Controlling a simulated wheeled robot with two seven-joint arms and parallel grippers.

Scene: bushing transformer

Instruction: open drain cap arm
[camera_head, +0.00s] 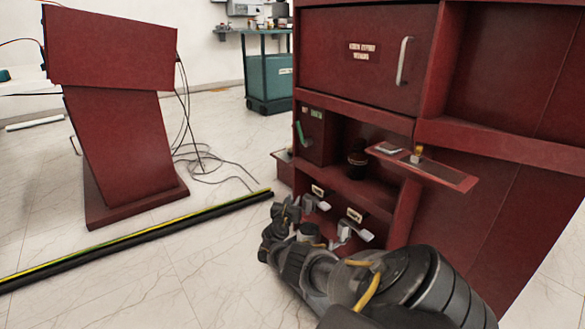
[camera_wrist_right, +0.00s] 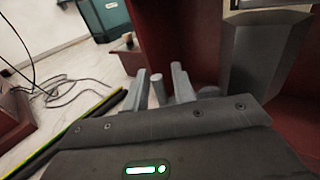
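The red cabinet (camera_head: 365,55) has two grey metal levers low on its front, the left lever (camera_head: 316,204) and the right lever (camera_head: 350,232), with small labels above them. I cannot tell which one is the drain cap arm. My right gripper (camera_head: 284,212) is low in front of the cabinet, just left of the left lever; contact is not clear. In the right wrist view, several short grey bars (camera_wrist_right: 157,90) stand beyond the dark gripper body, and I cannot separate fingers from fittings. A larger grey piece (camera_wrist_right: 262,50) is close on the right. My left gripper is out of view.
A small red shelf (camera_head: 440,172) sticks out from the cabinet above my right arm. A dark bottle-like object (camera_head: 356,162) stands in the open compartment. A red lectern-shaped stand (camera_head: 118,120), loose cables (camera_head: 205,165) and a black-yellow floor strip (camera_head: 130,242) lie left.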

